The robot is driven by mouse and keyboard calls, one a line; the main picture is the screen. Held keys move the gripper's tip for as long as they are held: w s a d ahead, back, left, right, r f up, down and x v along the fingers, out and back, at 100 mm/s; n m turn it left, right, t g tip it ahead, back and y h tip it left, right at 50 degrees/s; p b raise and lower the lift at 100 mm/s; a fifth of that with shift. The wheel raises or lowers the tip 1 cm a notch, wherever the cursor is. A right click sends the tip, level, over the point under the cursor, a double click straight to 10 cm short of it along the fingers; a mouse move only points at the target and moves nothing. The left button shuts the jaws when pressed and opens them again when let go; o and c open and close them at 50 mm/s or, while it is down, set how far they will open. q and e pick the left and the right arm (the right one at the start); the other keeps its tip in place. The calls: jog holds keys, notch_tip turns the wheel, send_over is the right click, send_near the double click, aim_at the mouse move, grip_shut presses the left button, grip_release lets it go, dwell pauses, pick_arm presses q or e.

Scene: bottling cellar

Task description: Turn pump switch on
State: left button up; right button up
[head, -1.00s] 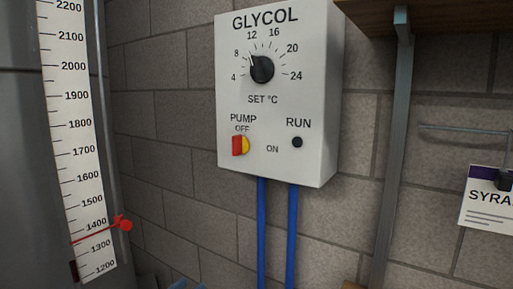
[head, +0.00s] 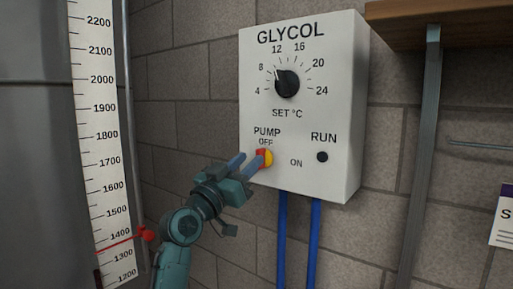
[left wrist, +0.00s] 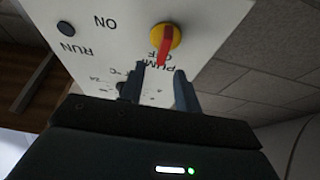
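The pump switch (head: 267,158) is a yellow disc with a red handle, low on the left of the white GLYCOL box (head: 348,100). In the left wrist view the red handle of the switch (left wrist: 166,45) points toward the OFF label; ON is off to one side. My left gripper (head: 252,159) is close to the switch in the head view. In the left wrist view the two fingers of the gripper (left wrist: 159,70) are apart with nothing between them, near the handle's tip. The RUN lamp (head: 322,157) is dark. My right gripper is not in view.
A black temperature dial (head: 287,83) sits above the switch. Two blue pipes (head: 314,240) run down from the box. A tank with a scale (head: 106,150) and red pointer (head: 147,234) stands left. A wooden shelf (head: 440,25) on a metal upright is right.

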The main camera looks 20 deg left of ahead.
aim_at(257, 152)
pick_arm(q)
jog(key=shift+p+x, duration=0.35)
jog(key=shift+x, duration=1.85)
jog(key=shift+c, duration=0.2)
grip_shut()
